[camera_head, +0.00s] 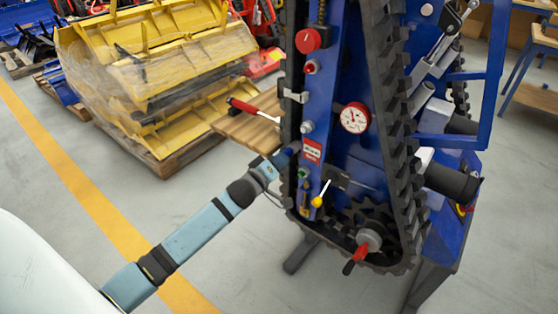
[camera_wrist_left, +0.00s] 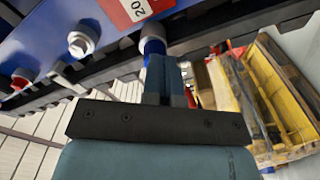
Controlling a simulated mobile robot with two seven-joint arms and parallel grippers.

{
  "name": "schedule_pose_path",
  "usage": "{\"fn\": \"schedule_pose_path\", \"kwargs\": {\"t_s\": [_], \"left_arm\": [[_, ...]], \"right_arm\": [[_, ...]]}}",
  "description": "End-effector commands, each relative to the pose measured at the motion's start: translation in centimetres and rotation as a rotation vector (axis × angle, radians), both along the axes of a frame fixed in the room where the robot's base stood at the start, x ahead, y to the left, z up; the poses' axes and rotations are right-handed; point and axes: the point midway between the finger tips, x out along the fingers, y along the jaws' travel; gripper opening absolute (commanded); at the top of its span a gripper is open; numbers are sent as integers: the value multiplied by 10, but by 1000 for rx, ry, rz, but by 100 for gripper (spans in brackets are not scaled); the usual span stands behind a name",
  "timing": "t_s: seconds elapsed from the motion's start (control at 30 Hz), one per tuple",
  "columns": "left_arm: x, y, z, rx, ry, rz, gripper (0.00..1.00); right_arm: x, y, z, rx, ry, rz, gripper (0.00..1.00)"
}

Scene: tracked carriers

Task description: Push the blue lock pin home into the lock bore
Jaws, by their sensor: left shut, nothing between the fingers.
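The pin shows as a short blue end at a pale metal collar (camera_wrist_left: 152,30) on the frame's side. The bore itself is hidden, so the pin's depth cannot be told. In the head view the pin is mostly hidden by the gripper. My right gripper is not in view.
Black track (camera_head: 395,130) runs around the frame close to my gripper. A red knob (camera_head: 308,40), a dial gauge (camera_head: 354,118) and a red-handled crank (camera_head: 362,250) stick out. Yellow buckets (camera_head: 150,60) lie on a pallet at the back left. The floor at left is clear.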

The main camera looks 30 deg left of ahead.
Motion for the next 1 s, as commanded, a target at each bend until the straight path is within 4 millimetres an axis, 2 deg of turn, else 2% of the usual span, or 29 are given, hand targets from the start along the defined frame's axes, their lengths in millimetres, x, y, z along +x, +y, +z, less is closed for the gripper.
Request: {"fn": "schedule_pose_path", "kwargs": {"t_s": [0.3,0.4,0.53,0.6,0.7,1.0], "left_arm": [[-25,3,3,0,-3,2,0],[-27,3,2,1,-3,1,0],[-27,3,2,1,-3,1,0],[-29,3,2,1,-2,1,0],[-53,4,1,-1,0,0,0],[-121,10,2,-1,0,1,0]], "right_arm": [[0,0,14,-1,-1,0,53],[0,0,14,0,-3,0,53],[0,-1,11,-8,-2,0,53],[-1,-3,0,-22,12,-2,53],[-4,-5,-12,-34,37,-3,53],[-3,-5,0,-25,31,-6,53]]}}
